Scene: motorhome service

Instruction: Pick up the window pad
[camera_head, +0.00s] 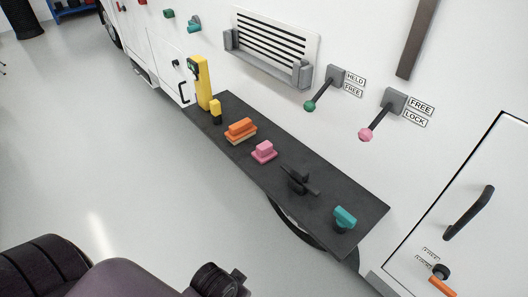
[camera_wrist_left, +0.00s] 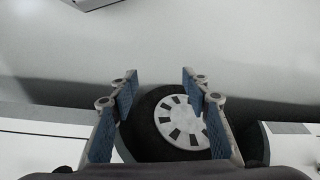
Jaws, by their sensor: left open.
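No label marks the window pad, so I cannot tell for sure which item it is. On the dark shelf along the motorhome's side lie an orange block on a paler base (camera_head: 240,130), a pink stepped block (camera_head: 264,152), a black cross-shaped piece (camera_head: 299,180) and a teal block (camera_head: 344,217). My left gripper (camera_wrist_left: 159,75) is open and empty in the left wrist view, its blue-padded fingers apart above a wheel. It is clear of the shelf items, none of which show in that view. My right gripper is not in view.
The dark shelf (camera_head: 210,125) also bears a tall yellow device (camera_head: 203,85) and a small yellow-black piece (camera_head: 215,111). Two levers (camera_head: 318,95) (camera_head: 379,121), a louvred vent (camera_head: 270,48) and a door handle (camera_head: 469,212) stick out of the wall. The wheel (camera_wrist_left: 182,122) is below. Grey floor (camera_head: 130,150) is free.

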